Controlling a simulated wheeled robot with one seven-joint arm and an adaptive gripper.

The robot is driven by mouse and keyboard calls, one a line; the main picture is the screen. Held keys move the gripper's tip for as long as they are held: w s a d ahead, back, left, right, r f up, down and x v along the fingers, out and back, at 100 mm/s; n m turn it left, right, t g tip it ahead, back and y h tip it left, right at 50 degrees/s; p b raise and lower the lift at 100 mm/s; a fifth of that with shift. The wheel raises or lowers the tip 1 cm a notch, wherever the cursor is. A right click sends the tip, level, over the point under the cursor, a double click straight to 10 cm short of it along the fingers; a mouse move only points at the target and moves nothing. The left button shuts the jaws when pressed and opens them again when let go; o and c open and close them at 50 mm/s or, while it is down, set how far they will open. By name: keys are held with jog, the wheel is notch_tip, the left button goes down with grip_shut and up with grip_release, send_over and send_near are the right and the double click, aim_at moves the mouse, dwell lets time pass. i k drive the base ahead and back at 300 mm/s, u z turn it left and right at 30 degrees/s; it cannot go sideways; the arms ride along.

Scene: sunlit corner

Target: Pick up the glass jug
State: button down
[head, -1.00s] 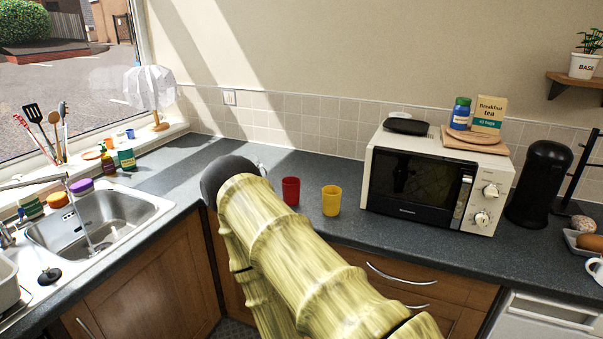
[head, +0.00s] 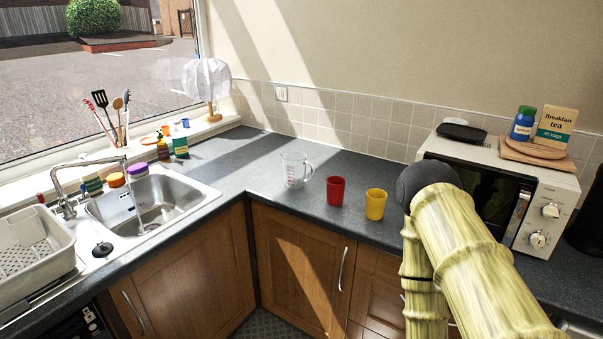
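The glass jug (head: 296,170) is clear, with red markings on its side. It stands upright on the dark worktop in the corner, to the left of the red cup, in the head view. My arm rises from the lower right in front of the microwave, well to the right of the jug. My gripper is not visible; only the bamboo-like arm links and a dark rounded joint show. Nothing covers the jug.
A red cup (head: 336,190) and a yellow cup (head: 375,204) stand right of the jug. The microwave (head: 548,212) is further right, partly behind my arm. The sink (head: 160,205) with a running tap lies left. The worktop (head: 240,160) behind and left of the jug is clear.

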aim_at(294, 163)
jog(key=u, duration=0.75)
jog(key=i, duration=1.1)
jog(key=z, duration=0.15)
